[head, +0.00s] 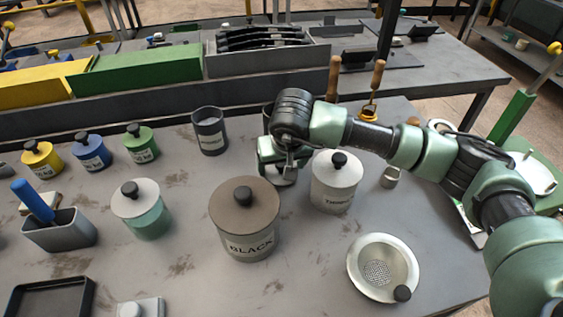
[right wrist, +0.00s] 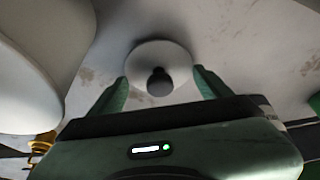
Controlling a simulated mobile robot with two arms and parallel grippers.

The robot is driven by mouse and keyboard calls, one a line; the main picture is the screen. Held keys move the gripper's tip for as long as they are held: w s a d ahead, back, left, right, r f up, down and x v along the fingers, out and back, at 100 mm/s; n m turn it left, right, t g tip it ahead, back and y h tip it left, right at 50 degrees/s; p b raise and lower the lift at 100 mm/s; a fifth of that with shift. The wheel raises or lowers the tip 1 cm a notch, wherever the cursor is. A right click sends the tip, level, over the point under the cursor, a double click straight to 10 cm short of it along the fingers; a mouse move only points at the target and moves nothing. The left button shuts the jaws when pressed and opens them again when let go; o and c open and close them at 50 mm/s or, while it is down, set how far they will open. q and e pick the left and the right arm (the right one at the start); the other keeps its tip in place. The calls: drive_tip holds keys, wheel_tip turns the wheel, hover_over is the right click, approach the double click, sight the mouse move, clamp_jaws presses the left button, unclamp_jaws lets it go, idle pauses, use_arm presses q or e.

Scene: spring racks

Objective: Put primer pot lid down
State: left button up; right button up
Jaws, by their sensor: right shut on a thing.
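My right gripper (head: 283,165) is shut on a round pale lid with a dark knob, between the brown-lidded BLACK pot and a white pot. In the right wrist view the lid (right wrist: 145,55) sits between the two green fingertips (right wrist: 162,84), knob toward the camera. In the head view the lid is mostly hidden by my gripper; a grey edge shows below it. I cannot tell whether it touches the table. A dark grey pot (head: 210,132) stands open to the left; its label is too small to read. My left gripper is not in view.
The BLACK pot (head: 246,222) and white pot (head: 336,184) stand close to my gripper. A strainer bowl (head: 362,272) lies at front right. A lidded green-white pot (head: 146,212) and small colored pots stand left. Bare table (head: 185,185) shows between the open pot and BLACK pot.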

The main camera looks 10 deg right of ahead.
drive_tip(key=o, duration=1.4)
drive_tip(key=shift+c, duration=0.2)
drive_tip(key=shift+r, duration=0.25)
drive_tip(key=b+v, duration=0.1)
drive_tip(key=v, duration=1)
drive_tip(key=shift+s+r, duration=0.25)
drive_tip(key=shift+r, duration=0.05)
